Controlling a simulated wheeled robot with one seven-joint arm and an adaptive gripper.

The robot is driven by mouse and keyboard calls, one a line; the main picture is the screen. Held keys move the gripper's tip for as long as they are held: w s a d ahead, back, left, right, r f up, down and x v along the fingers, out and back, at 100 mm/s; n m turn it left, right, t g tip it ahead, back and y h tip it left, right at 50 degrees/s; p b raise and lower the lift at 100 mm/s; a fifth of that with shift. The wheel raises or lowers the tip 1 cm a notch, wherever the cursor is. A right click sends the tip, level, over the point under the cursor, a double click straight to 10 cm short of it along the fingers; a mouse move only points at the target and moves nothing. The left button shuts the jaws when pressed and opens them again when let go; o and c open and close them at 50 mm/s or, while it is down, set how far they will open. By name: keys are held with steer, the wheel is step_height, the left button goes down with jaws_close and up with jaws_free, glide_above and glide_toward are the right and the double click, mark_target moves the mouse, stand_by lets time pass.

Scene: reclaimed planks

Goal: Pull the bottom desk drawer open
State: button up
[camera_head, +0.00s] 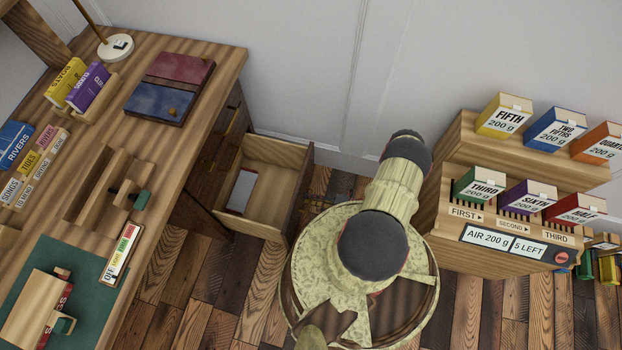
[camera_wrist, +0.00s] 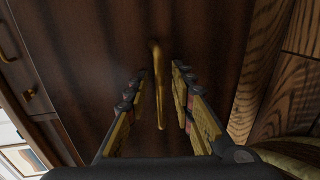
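The desk (camera_head: 205,75) stands at the left in the head view. A drawer (camera_head: 272,150) is pulled out of its dark front, with a pale flat item (camera_head: 242,190) inside. I cannot tell from above which level this drawer is. In the wrist view, a long brass handle (camera_wrist: 158,85) sits on a dark wooden front (camera_wrist: 95,60). My gripper (camera_wrist: 159,92) is open, with one finger on each side of the handle and visible gaps between. My gripper cannot be made out in the head view.
Another brass handle (camera_wrist: 8,45) and a small brass fitting (camera_wrist: 30,93) show at the left of the wrist view. A wooden rack (camera_head: 455,215) with coloured boxes stands to the right of my arm. Plank floor (camera_head: 185,275) is bare beside the desk.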

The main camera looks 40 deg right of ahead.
steer(key=v, duration=1.2)
stand_by(0.3)
stand_by(0.3)
